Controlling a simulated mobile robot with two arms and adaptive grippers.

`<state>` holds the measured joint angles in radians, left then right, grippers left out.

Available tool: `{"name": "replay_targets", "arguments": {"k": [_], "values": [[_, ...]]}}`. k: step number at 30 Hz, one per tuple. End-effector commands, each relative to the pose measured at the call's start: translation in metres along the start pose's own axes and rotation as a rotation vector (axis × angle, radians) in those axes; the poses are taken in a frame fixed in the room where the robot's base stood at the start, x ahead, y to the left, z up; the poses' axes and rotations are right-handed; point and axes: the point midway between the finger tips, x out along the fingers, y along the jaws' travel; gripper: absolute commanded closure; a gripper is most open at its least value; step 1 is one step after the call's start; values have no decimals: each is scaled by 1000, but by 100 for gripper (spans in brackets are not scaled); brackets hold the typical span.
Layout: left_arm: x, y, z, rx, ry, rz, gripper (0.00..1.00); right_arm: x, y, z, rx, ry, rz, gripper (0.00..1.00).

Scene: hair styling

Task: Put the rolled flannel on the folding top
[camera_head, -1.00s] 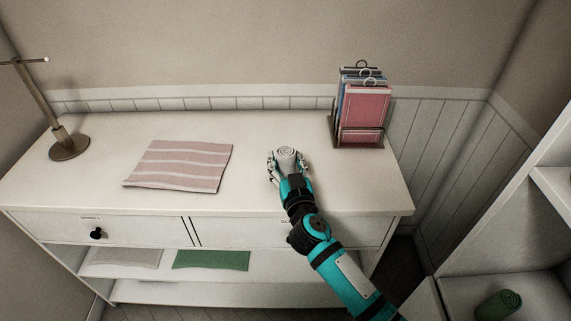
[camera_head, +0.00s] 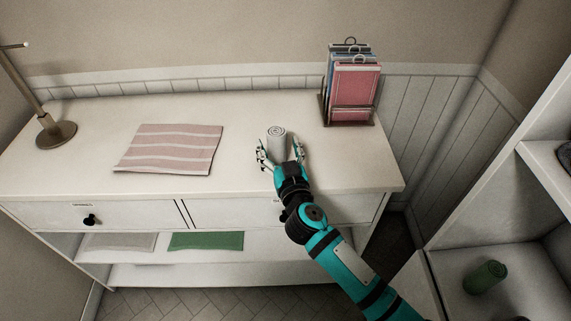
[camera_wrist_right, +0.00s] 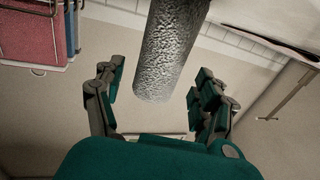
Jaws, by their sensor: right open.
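The rolled flannel (camera_head: 277,141) is a pale grey-white roll standing upright on the white folding top (camera_head: 240,115), right of the middle. My right gripper (camera_head: 280,154) is open, with one finger on each side of the roll. In the right wrist view, which appears upside down, the grey textured roll (camera_wrist_right: 170,50) rises between the spread fingers of the gripper (camera_wrist_right: 157,92), with visible gaps on both sides. Its foot is cut off there. My left gripper is in no view.
A pink striped cloth (camera_head: 170,148) lies flat to the left. A rack of coloured towels or cards (camera_head: 353,90) stands at the back right, a metal stand (camera_head: 55,133) at the left. A green roll (camera_head: 485,277) lies on the right-hand shelf.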

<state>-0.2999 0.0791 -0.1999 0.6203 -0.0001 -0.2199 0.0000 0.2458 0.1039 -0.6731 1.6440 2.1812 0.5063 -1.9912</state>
Motion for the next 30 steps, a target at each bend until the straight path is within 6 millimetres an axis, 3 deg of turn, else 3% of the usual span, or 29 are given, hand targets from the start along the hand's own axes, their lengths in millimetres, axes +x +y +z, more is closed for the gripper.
{"name": "replay_targets", "arguments": {"k": [6, 12, 18, 26, 30], "values": [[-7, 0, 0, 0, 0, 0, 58, -51, 0, 0, -1, -2, -2, 28], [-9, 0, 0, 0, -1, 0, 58, -82, 0, 0, 0, -2, -1, 28], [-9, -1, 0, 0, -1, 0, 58, -93, 0, 0, 0, 0, 0, 28], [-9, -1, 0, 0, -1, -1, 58, -93, 0, 0, 1, 0, 0, 28], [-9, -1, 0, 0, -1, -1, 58, -97, -6, -14, 22, 55, -38, 28]]}}
